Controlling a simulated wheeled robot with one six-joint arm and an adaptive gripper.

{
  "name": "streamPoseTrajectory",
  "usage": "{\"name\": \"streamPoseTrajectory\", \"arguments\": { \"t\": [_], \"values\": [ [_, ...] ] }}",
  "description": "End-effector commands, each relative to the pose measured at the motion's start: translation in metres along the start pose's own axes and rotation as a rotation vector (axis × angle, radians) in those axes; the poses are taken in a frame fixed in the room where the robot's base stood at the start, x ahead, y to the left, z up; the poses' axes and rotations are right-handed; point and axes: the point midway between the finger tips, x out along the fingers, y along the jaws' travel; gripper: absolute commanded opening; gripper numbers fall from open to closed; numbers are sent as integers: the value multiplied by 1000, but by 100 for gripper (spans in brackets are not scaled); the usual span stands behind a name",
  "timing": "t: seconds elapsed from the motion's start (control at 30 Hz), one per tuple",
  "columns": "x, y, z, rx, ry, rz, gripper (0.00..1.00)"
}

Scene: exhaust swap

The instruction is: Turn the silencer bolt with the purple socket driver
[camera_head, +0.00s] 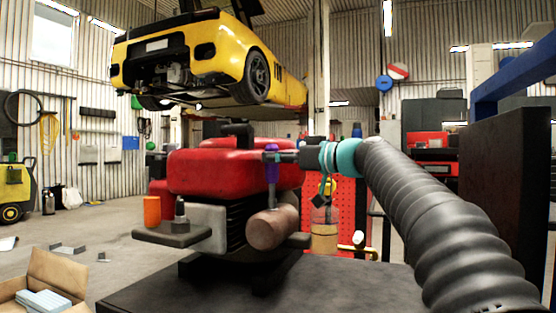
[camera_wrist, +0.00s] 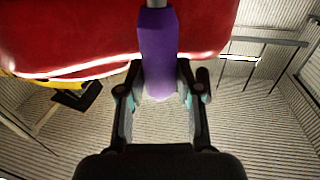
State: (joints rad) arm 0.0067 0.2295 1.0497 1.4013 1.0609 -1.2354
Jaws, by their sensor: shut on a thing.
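The purple socket driver (camera_head: 271,168) stands upright in front of the red engine cover (camera_head: 215,170). Its grey shaft points down at the brownish silencer (camera_head: 268,229), and its tip appears at or just above the silencer's top. I cannot tell whether it touches. The silencer bolt is not distinguishable; the driver's tip may hide it. My gripper (camera_head: 284,156) reaches in from the right and is shut on the driver's handle. In the wrist view, the purple handle (camera_wrist: 157,50) sits between the two fingers of my gripper (camera_wrist: 160,82), with its grey shaft at the top edge.
The engine stands on a dark table (camera_head: 300,285). An orange cylinder (camera_head: 152,211) and a dark bolt-like part (camera_head: 180,214) stand left of the silencer. A jar (camera_head: 324,230) is behind it to the right. An open cardboard box (camera_head: 50,280) is at lower left.

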Motion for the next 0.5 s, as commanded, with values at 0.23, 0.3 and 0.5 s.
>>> {"name": "streamPoseTrajectory", "arguments": {
  "t": [0.23,0.3,0.5],
  "values": [
    [0,-1,0,0,1,54,0],
    [0,-1,0,0,1,54,0],
    [0,-3,-1,0,1,84,0]
  ]
}}
